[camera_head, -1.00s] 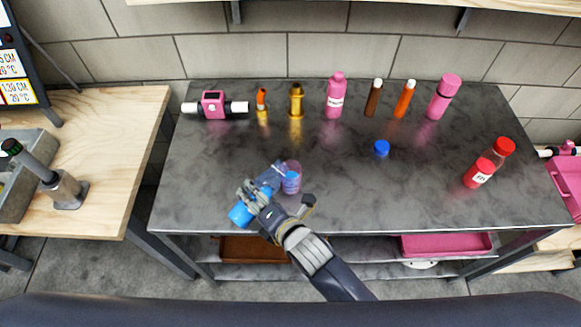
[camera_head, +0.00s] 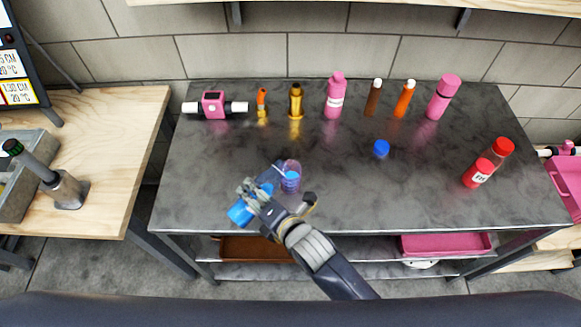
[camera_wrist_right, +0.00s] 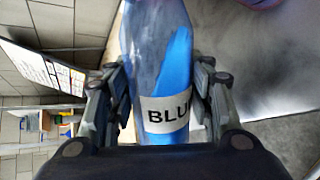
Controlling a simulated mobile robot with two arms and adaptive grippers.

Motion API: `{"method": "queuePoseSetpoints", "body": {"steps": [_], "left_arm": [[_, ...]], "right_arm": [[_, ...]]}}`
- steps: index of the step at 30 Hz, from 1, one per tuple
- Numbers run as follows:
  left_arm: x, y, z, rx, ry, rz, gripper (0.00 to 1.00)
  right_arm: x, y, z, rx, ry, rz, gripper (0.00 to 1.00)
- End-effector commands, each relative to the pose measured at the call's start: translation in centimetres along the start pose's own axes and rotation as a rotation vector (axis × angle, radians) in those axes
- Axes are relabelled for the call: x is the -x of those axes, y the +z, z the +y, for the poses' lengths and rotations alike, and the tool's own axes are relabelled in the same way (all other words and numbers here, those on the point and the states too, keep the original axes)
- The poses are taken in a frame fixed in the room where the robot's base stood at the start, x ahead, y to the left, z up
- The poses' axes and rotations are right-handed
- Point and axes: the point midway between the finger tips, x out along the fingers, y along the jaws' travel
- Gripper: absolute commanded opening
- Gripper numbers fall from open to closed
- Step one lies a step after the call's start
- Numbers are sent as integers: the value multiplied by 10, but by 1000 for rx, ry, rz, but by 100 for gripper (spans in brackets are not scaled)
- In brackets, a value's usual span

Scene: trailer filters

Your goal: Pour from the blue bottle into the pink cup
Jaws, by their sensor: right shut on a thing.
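The blue bottle (camera_head: 240,213) is tilted in my right gripper (camera_head: 257,195), its neck end pointing up and right toward the pink cup. In the right wrist view the bottle (camera_wrist_right: 160,60) is clear with blue liquid inside and a white label reading "BLU". My right gripper (camera_wrist_right: 157,95) is shut around its body. The pink cup (camera_head: 291,168) is see-through, stands on the dark table and has blue liquid in its lower part. The bottle's mouth is near the cup's rim; I cannot tell whether they touch or whether liquid flows. My left gripper is not in view.
A blue cap (camera_head: 381,148) lies on the dark table (camera_head: 430,190). A pink bottle (camera_head: 335,97) and several other bottles line the back edge.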

Motion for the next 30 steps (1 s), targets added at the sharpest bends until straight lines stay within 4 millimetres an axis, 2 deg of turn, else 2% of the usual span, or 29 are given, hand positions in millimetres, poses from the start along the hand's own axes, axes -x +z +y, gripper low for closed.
{"method": "queuePoseSetpoints", "body": {"steps": [30], "left_arm": [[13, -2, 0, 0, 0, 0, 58]], "right_arm": [[3, 5, 7, -54, 3, 27, 15]]}}
